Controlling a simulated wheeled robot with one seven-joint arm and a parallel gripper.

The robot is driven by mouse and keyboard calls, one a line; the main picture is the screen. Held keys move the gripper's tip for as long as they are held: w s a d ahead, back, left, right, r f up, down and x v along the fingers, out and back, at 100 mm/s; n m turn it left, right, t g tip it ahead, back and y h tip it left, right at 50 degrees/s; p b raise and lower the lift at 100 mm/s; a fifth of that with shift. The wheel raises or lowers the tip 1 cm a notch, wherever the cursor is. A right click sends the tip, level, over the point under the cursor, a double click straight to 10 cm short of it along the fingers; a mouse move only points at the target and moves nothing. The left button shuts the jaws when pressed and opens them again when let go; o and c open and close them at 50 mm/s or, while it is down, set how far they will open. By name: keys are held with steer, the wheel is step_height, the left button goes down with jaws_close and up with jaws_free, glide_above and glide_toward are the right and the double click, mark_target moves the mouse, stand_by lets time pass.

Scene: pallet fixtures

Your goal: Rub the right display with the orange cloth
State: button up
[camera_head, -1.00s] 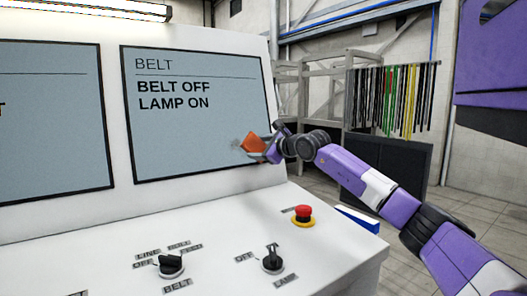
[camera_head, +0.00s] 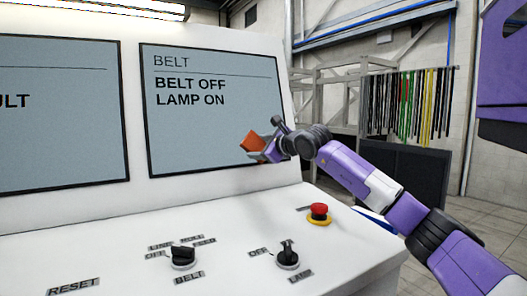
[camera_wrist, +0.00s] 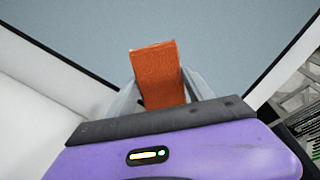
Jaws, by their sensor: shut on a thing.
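The right display (camera_head: 210,115) is a grey-blue screen in a black frame, reading "BELT", "BELT OFF", "LAMP ON". My gripper (camera_head: 264,153) is at the display's lower right corner area, shut on the orange cloth (camera_head: 252,143). In the wrist view the orange cloth (camera_wrist: 158,73) sticks up between the two grey fingers of my gripper (camera_wrist: 162,95), with the display's surface (camera_wrist: 230,30) beyond it. I cannot tell whether the cloth touches the screen. No smudge is clearly visible on the display now.
The left display (camera_head: 60,120) stands beside it on the same white console. Below are a belt knob (camera_head: 182,258), a lamp knob (camera_head: 288,256) and a red emergency button (camera_head: 319,211). Hanging straps (camera_head: 410,105) are behind at the right.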

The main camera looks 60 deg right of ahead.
mark_target(247, 148)
steer(key=shift+w+a+f+b, duration=0.1)
steer(key=shift+w+a+b, duration=0.25)
steer(key=shift+a+b, duration=0.15)
steer(key=shift+w+a+b, duration=0.8)
steer(key=shift+a+b, duration=0.1)
steer(key=shift+a, duration=0.2)
steer(key=shift+s+a+b, duration=0.3)
steer(key=shift+s+b, duration=0.1)
steer(key=shift+b, duration=0.15)
steer(key=shift+r+b+v, duration=0.2)
steer(key=shift+b+v, duration=0.5)
steer(key=shift+v, duration=0.55)
steer(key=shift+r+b+v, duration=0.25)
steer(key=shift+b+v, duration=0.45)
steer(key=shift+v, duration=0.6)
steer(key=shift+w, duration=0.15)
steer(key=shift+b+v, duration=1.05)
steer(key=shift+v, duration=0.5)
